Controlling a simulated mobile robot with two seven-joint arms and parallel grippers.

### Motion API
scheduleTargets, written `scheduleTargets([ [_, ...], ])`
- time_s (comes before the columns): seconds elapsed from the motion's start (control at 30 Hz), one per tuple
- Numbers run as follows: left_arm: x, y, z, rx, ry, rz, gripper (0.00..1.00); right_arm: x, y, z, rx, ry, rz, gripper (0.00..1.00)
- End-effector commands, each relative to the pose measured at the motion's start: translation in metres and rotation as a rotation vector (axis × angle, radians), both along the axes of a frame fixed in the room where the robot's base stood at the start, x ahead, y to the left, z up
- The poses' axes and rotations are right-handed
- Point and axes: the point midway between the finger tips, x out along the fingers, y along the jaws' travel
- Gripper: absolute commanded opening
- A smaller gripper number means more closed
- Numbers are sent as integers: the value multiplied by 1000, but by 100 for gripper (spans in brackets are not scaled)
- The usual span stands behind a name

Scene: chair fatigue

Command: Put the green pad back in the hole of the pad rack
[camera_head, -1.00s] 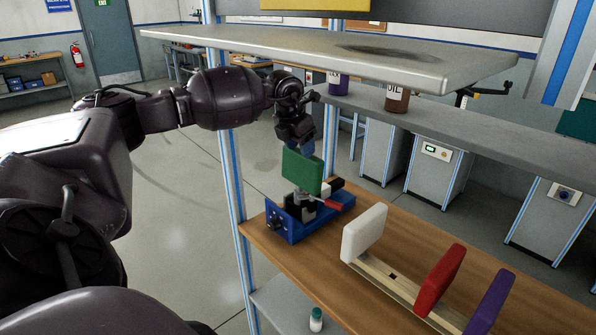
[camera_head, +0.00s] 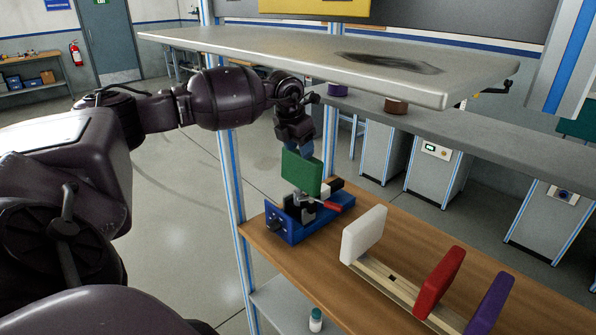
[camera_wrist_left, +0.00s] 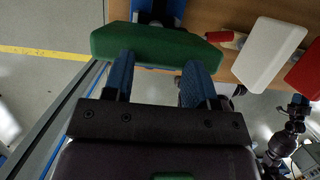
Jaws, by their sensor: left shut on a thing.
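The green pad (camera_head: 301,172) stands upright just above the blue vise (camera_head: 298,226); I cannot tell whether it touches the vise's jaws. My left gripper (camera_head: 299,148) is shut on the pad's upper edge from above. The left wrist view shows the green pad (camera_wrist_left: 157,45) across both blue fingers of the left gripper (camera_wrist_left: 158,68). The wooden pad rack (camera_head: 375,268) lies to the right on the bench. It bears a white pad (camera_head: 364,233), a red pad (camera_head: 439,281) and a purple pad (camera_head: 490,303). A dark square hole (camera_head: 392,278) shows between white and red. My right gripper is not seen.
A blue-grey post (camera_head: 236,185) stands left of the vise. A red handle (camera_head: 332,206) sticks out of the vise toward the rack. Bare bench (camera_head: 335,280) lies in front of the rack.

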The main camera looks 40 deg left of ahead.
Motion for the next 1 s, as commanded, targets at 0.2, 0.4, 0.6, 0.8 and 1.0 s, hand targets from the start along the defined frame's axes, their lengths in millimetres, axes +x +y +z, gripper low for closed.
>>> scheduleTargets([
  [0.2,-6,-4,-14,-7,36,-6,14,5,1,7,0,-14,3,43],
  [0.4,-6,-5,-8,-8,35,-7,0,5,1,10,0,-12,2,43],
  [0.6,-6,-5,-2,-7,35,-7,0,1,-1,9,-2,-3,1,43],
  [0.8,-6,-4,3,-6,35,-6,0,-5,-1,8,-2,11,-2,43],
  [1.0,-5,-4,3,-5,35,-6,0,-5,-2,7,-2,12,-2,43],
])
